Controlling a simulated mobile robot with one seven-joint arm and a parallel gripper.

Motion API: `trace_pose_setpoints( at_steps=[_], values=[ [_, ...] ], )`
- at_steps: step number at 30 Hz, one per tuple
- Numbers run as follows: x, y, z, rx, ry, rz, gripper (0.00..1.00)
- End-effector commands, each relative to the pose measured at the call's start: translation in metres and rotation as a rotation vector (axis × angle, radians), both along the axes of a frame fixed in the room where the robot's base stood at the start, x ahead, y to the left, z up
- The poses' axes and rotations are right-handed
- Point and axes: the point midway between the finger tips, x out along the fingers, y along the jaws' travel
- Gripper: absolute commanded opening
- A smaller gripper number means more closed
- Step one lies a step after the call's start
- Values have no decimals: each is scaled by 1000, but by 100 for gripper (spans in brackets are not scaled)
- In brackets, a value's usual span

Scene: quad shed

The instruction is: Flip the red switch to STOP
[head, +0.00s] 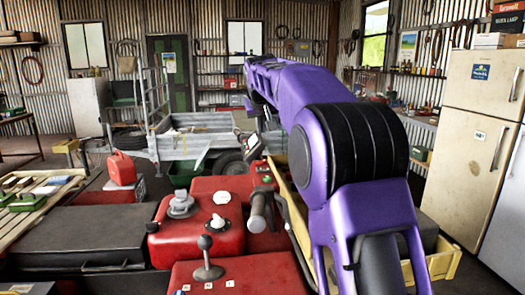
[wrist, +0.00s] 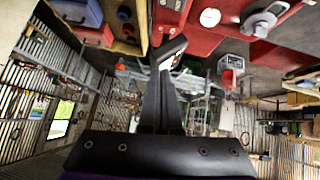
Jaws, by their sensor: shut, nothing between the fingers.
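The red machine (head: 220,195) stands in front of me with grey knobs, a ball-topped lever and a dark handle (head: 260,210) on its right part. A small green spot (head: 266,179) shows on a panel just beyond the handle. I cannot clearly make out the red switch or its lettering; it may be hidden or too small. The red body also shows along the top of the wrist view (wrist: 230,25). There my gripper (wrist: 172,48) is shut and empty, its dark fingers pointing toward the red body.
A yellow wooden crate (head: 440,262) is right of the machine, partly behind my arm. A red fuel can (head: 121,168) stands at left. A metal trailer (head: 190,140) is behind, and a cream fridge (head: 480,130) stands at right.

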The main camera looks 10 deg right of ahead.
Motion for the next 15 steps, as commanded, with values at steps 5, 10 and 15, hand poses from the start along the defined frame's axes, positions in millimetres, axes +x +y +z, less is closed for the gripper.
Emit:
trace_pose_setpoints(
  at_steps=[5,10,15],
  values=[
    [3,0,0,0,-1,0,0],
    [3,0,-1,0,-1,0,0],
    [11,-2,-10,-1,3,0,0]
  ],
)
